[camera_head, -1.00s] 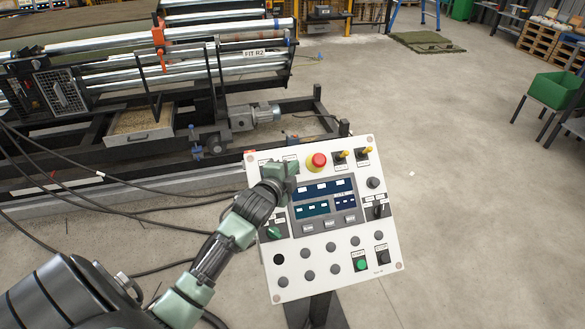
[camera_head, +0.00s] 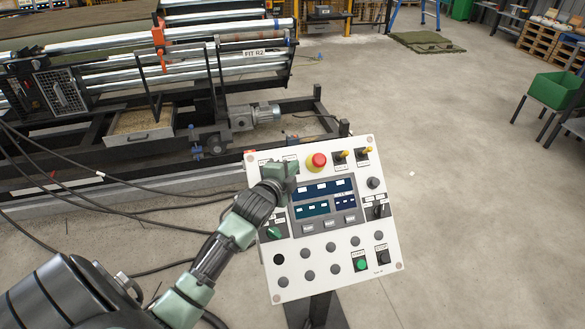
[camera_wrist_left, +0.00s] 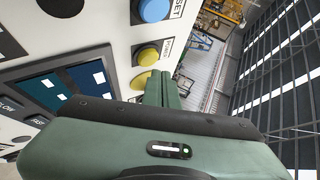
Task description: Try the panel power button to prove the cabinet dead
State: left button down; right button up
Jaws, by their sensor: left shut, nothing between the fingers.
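The white control panel (camera_head: 322,262) stands tilted on a post in the head view, its blue displays lit. My left gripper (camera_head: 287,170) is shut and empty at the panel's upper left, covering the controls there. In the left wrist view its closed fingers (camera_wrist_left: 165,90) point at the panel face. A yellow button (camera_wrist_left: 146,54) with a small label, too blurred to read surely, sits just beyond the fingertips. A second yellow round shape (camera_wrist_left: 141,82) lies beside the fingers, partly hidden. A blue button (camera_wrist_left: 153,10) is farther up. I cannot tell whether the fingertips touch a button.
A red emergency stop (camera_head: 318,161) on a yellow base and two yellow-tipped switches line the panel's top. A green button (camera_head: 361,265) is at the lower right. The roller machine (camera_head: 200,70) stands behind, with cables on the floor at left.

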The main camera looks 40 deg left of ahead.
pick_arm(q)
jog(key=shift+f, duration=0.1)
jog(key=shift+w+a+f, duration=0.2)
jog(key=shift+f, duration=0.05)
jog(key=shift+w+a+f, duration=0.15)
jog(key=shift+a+f, duration=0.05)
jog(key=shift+f, duration=0.15)
dwell(1.0)
jog(key=shift+r, duration=0.1)
jog(key=shift+s+d+r+p, duration=0.4)
jog(key=shift+r+p, duration=0.15)
jog(key=shift+p, duration=0.15)
jog(key=shift+w, duration=0.1)
jog(key=shift+d+r+p, duration=0.15)
jog(key=shift+r+p, duration=0.25)
jog(key=shift+p, duration=0.15)
jog(key=s+d+r+p, duration=0.1)
jog(key=p, duration=0.1)
jog(key=s+d+r+p, duration=0.1)
jog(key=r, duration=0.1)
jog(key=shift+s+p, duration=0.1)
jog(key=shift+p, duration=0.3)
